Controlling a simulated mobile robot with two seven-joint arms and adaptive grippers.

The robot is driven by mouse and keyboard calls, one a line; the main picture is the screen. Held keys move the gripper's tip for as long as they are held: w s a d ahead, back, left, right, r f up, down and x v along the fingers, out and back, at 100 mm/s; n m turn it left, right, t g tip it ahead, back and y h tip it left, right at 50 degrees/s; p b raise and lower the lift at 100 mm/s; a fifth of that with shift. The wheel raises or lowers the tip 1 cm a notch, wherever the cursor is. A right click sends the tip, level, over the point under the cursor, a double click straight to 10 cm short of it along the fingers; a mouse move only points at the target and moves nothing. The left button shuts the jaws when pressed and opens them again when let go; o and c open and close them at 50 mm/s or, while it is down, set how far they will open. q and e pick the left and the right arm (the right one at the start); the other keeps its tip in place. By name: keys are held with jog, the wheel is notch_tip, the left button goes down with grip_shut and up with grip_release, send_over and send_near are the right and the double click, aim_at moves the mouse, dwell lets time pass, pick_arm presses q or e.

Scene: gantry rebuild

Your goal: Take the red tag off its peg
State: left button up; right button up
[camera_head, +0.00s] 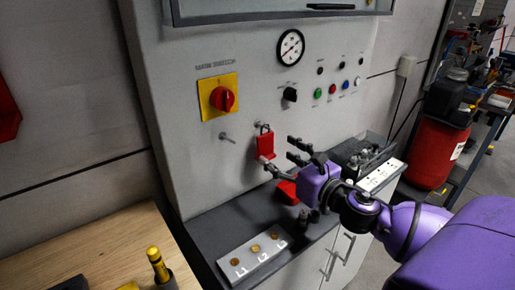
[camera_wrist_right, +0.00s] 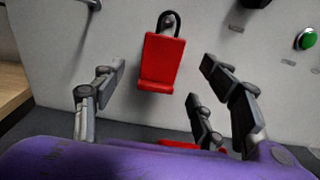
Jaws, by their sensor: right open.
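The red tag (camera_head: 265,146) hangs by a black loop on a peg (camera_head: 258,125) on the grey cabinet front, below the yellow and red rotary switch. It also shows in the right wrist view (camera_wrist_right: 162,62), hanging upright between the finger tips. My right gripper (camera_head: 279,152) is open, with its fingers pointing at the panel around the tag's level. In the wrist view the fingers (camera_wrist_right: 160,78) stand either side of the tag, with gaps visible. A second red thing (camera_head: 288,191) lies lower, partly hidden behind my gripper. My left gripper is not in view.
An empty peg (camera_head: 227,137) sticks out left of the tag. The rotary switch (camera_head: 220,97), a gauge (camera_head: 291,47) and coloured buttons are above. A plate with several brass discs (camera_head: 254,257) lies on the dark ledge. A wooden bench (camera_head: 105,248) stands at lower left.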

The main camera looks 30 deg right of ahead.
aim_at(266, 146)
jog(key=shift+w+r, duration=0.2)
jog(key=shift+w, duration=0.35)
jog(key=w, duration=0.3)
jog(key=w+p, duration=0.1)
jog(key=w, duration=0.1)
jog(key=shift+w+a+f, duration=0.1)
jog(key=shift+w+a, duration=0.15)
jog(key=c, duration=1.3)
